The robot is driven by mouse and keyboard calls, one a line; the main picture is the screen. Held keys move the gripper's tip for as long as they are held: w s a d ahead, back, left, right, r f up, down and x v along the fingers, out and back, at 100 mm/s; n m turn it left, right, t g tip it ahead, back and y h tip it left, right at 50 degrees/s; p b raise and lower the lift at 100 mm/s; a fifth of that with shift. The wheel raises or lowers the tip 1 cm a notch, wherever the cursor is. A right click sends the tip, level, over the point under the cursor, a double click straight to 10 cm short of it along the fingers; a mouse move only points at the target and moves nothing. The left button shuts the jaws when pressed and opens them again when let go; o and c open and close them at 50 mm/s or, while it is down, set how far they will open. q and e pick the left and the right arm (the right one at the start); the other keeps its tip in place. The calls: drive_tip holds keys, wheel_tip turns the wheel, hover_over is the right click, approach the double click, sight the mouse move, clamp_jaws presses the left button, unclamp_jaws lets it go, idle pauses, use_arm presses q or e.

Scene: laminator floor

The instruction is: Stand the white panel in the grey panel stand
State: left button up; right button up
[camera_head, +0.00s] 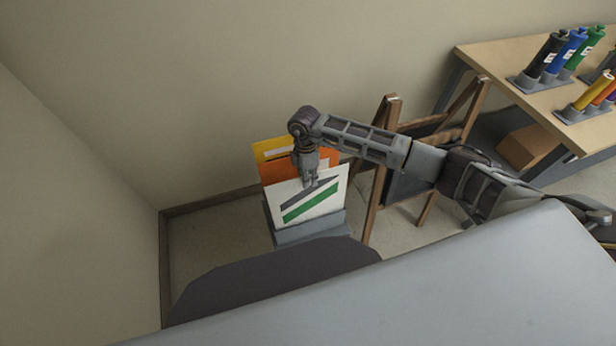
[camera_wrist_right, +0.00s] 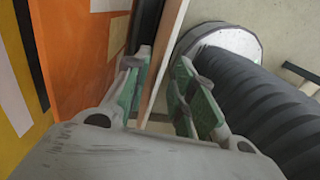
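The white panel (camera_head: 326,208), with a grey and a green stripe, is upright at the grey panel stand (camera_head: 311,233), in front of an orange panel (camera_head: 267,172) and a yellow panel (camera_head: 264,152). Its lower edge is hidden behind the stand's front wall. My right gripper (camera_head: 311,184) points down at the panel's top edge. In the right wrist view its two green-padded fingers (camera_wrist_right: 162,85) are parted, with a thin panel edge between them and a gap on the right finger's side. My left gripper is not in view.
A wooden easel (camera_head: 375,190) with a dark board stands close right of the stand, under my right arm. A table (camera_head: 490,68) with coloured bottles is at the far right. Walls close in behind and left; floor left of the stand is clear.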

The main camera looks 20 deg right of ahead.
idle(0.3)
drive_tip(key=shift+r, duration=0.1)
wheel_tip(320, 180, up, 12)
drive_tip(key=w, duration=0.1)
drive_tip(key=shift+w, duration=0.25)
idle(0.4)
idle(0.4)
